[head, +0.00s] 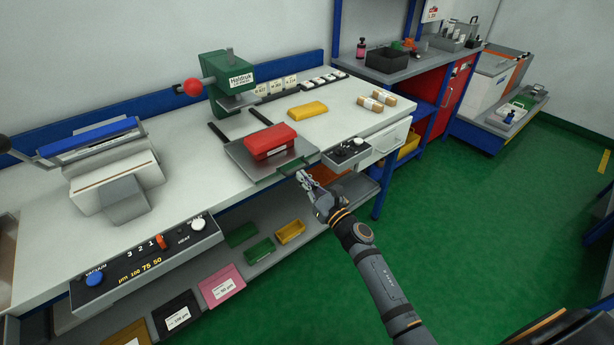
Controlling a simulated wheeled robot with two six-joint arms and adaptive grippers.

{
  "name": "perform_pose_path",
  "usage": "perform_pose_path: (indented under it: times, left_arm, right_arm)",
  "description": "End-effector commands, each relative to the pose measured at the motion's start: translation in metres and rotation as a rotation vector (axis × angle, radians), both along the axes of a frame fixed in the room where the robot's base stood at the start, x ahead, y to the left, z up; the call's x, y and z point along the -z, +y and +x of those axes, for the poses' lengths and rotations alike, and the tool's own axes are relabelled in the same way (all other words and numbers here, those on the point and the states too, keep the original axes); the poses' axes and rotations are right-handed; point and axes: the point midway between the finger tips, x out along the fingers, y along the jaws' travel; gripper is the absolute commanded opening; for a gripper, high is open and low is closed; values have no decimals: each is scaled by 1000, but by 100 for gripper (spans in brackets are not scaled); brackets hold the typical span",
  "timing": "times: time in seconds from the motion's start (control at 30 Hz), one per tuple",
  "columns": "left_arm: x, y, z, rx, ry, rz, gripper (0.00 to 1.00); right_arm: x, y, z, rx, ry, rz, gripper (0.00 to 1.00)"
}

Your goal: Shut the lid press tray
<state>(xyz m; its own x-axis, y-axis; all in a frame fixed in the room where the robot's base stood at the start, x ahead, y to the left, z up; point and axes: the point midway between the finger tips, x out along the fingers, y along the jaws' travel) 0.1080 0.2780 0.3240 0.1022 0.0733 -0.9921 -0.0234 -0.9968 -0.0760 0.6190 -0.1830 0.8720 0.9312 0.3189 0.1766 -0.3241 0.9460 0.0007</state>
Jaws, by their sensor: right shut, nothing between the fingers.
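The lid press (232,85) is a green machine with a red ball knob, at the back of the white bench. Its grey tray (238,154) is out in front of it, at the bench's front edge, with dark rails between. A red block with a pale label (268,140) sits on the tray. My right gripper (303,177) is just in front of the tray's front edge, close to the dark handle there. Its fingers are shut and empty; I cannot tell whether they touch the handle. My left gripper is out of view.
A small control box (347,156) juts from the bench's front edge right of the tray. A yellow block (308,110) lies behind it. A sealer (115,175) stands on the left. Green floor is clear to the right.

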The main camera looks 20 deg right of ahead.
Motion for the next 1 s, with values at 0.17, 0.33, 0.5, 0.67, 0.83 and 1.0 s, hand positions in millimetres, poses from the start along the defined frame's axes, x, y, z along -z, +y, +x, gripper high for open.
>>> perform_pose_path:
  times: [0.17,0.33,0.5,0.67,0.83,1.0]
  left_arm:
    - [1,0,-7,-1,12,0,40]
    - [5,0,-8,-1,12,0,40]
    - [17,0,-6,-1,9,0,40]
    - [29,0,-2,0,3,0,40]
    - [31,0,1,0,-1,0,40]
    - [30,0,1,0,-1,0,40]
  right_arm:
    - [0,0,0,0,0,0,0]
    - [1,3,11,1,-3,0,0]
    - [3,18,51,1,-5,2,0]
    - [4,29,82,1,-3,1,0]
    - [1,34,93,0,0,0,0]
    - [0,34,93,0,0,0,0]
